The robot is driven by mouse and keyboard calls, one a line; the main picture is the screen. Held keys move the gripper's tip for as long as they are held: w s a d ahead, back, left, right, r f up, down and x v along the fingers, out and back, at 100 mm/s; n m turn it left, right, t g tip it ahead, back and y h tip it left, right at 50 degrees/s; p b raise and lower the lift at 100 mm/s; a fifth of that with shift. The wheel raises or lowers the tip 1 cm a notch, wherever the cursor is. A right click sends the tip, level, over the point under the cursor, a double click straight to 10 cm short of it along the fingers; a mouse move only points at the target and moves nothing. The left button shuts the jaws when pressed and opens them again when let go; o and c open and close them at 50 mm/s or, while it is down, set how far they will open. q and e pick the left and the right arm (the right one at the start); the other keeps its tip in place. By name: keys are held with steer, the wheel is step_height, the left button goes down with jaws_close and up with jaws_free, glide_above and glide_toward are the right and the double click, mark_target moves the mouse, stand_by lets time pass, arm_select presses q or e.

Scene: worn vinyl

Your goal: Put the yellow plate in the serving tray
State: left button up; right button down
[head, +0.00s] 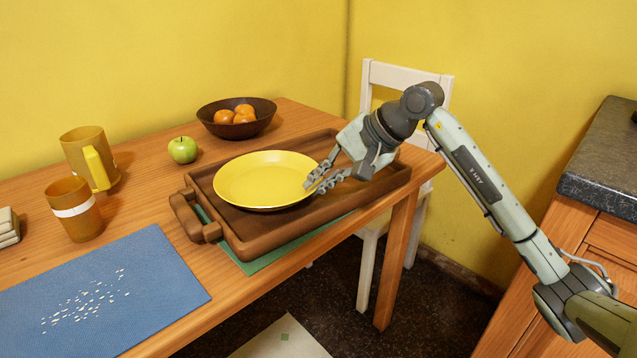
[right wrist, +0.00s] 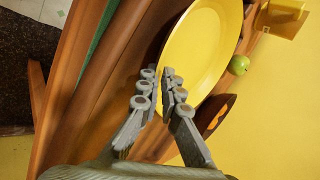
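The yellow plate (head: 262,181) is within the outline of the brown wooden serving tray (head: 232,236), over its left and middle part. It looks about level; whether its underside touches the tray floor is hidden. My right gripper (head: 314,185) is at the plate's right rim, with its fingers closed to a narrow gap. In the right wrist view the gripper (right wrist: 160,76) has one finger on each side of the rim of the plate (right wrist: 205,45), so it appears shut on it. My left gripper is in neither view.
A bowl of oranges (head: 236,120) and a green apple (head: 182,150) stand behind the tray. A yellow pitcher (head: 88,155), a banded mug (head: 75,212) and a blue mat (head: 110,295) with pale bits are at left. A green mat (head: 246,265) lies under the tray. A white chair (head: 410,75) stands behind.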

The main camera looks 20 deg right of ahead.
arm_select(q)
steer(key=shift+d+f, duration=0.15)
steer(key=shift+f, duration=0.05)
arm_select(e)
steer(key=shift+f, duration=0.15)
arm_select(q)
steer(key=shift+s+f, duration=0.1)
arm_select(e)
steer(key=shift+f, duration=0.1)
steer(key=c, duration=2)
jaws_free()
steer(key=shift+f, duration=0.1)
steer(key=shift+c, duration=0.2)
steer(key=o, duration=0.3)
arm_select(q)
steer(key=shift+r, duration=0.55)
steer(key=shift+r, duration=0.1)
